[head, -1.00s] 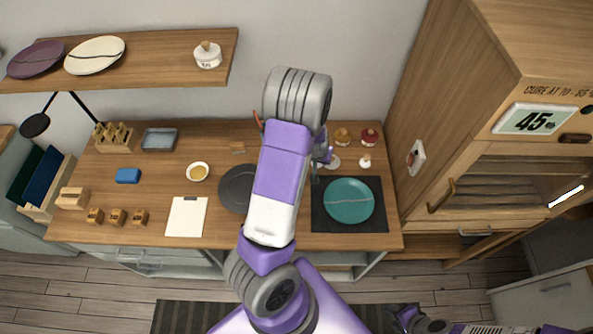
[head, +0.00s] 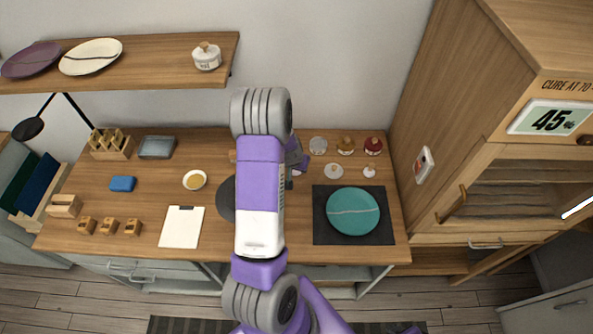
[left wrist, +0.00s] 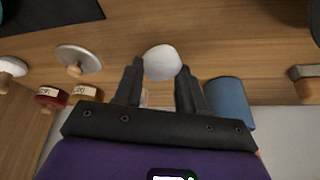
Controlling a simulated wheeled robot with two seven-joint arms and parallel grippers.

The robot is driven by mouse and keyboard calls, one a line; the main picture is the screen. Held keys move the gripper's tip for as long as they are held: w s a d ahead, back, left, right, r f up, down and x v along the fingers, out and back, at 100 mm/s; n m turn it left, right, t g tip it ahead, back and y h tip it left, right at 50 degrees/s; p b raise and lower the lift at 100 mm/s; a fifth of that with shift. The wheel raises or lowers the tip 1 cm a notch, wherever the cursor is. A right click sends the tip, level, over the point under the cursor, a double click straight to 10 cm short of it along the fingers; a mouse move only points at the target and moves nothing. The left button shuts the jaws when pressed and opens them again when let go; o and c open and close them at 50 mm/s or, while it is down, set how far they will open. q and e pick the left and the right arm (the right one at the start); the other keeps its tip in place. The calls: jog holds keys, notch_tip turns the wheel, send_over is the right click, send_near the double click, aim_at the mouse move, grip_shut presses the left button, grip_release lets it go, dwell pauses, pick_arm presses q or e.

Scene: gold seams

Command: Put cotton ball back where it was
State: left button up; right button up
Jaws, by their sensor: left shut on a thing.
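The white cotton ball (left wrist: 162,62) is between the fingertips of my left gripper (left wrist: 160,76) in the left wrist view, held over the wooden worktop. In the head view my left arm hides the ball and most of the gripper. A clear round jar (head: 318,145) stands at the back of the worktop. A pale disc lid with a wooden knob (head: 333,171) lies in front of it, and also shows in the left wrist view (left wrist: 78,55). My right gripper is not clearly in view.
An amber jar (head: 345,146) and a red jar (head: 373,146) stand right of the clear jar. A small white knobbed piece (head: 369,172) lies before them. A teal plate (head: 353,211) lies on a dark mat (head: 322,237). A blue cylinder (left wrist: 232,103) stands near my left gripper.

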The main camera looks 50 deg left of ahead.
pick_arm(q)
jog(key=shift+a+f, duration=0.1)
jog(key=shift+f, duration=0.8)
jog(key=shift+f+b, duration=0.15)
jog(key=shift+b, duration=0.15)
jog(key=o, duration=0.9)
jog(key=shift+o, duration=0.2)
